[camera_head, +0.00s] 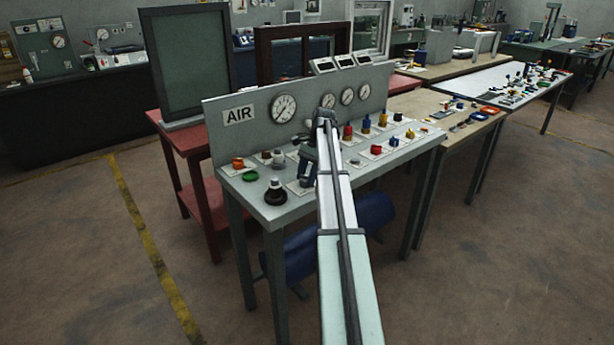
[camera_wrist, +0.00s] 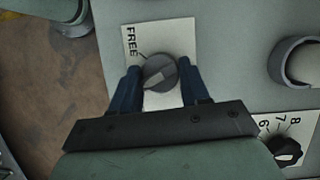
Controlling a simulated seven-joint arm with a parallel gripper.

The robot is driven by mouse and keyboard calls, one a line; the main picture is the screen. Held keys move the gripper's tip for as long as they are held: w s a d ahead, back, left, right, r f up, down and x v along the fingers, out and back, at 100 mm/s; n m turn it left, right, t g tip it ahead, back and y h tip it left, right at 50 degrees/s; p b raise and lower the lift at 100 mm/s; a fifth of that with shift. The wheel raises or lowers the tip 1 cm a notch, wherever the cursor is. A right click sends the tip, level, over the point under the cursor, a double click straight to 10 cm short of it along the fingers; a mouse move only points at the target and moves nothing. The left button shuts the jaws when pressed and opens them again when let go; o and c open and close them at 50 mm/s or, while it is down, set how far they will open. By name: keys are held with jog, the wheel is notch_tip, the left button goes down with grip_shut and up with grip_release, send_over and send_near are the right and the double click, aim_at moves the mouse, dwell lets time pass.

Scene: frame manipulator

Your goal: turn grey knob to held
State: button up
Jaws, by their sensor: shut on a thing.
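The grey knob (camera_wrist: 160,72) is round, with a lighter pointer bar across its face. It sits on a white label plate (camera_wrist: 180,36) with the word FREE printed at the plate's left side. The rest of the plate's lettering is hidden. My gripper (camera_wrist: 158,80) has its two dark blue fingers on either side of the knob and is shut on it. In the head view my gripper (camera_head: 307,170) is low over the front part of the AIR panel bench (camera_head: 240,190), and my arm partly hides it. I cannot make out the grey knob in that view.
A numbered black dial (camera_wrist: 287,150) is right of my gripper, with a round pale-topped part (camera_wrist: 298,62) above it. A large black knob (camera_head: 276,193) and a green button (camera_head: 250,176) stand to the left. Gauges (camera_head: 284,107) line the upright panel behind.

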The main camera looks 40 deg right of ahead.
jog(key=shift+n, duration=0.4)
jog(key=o, duration=1)
jog(key=shift+o, duration=0.2)
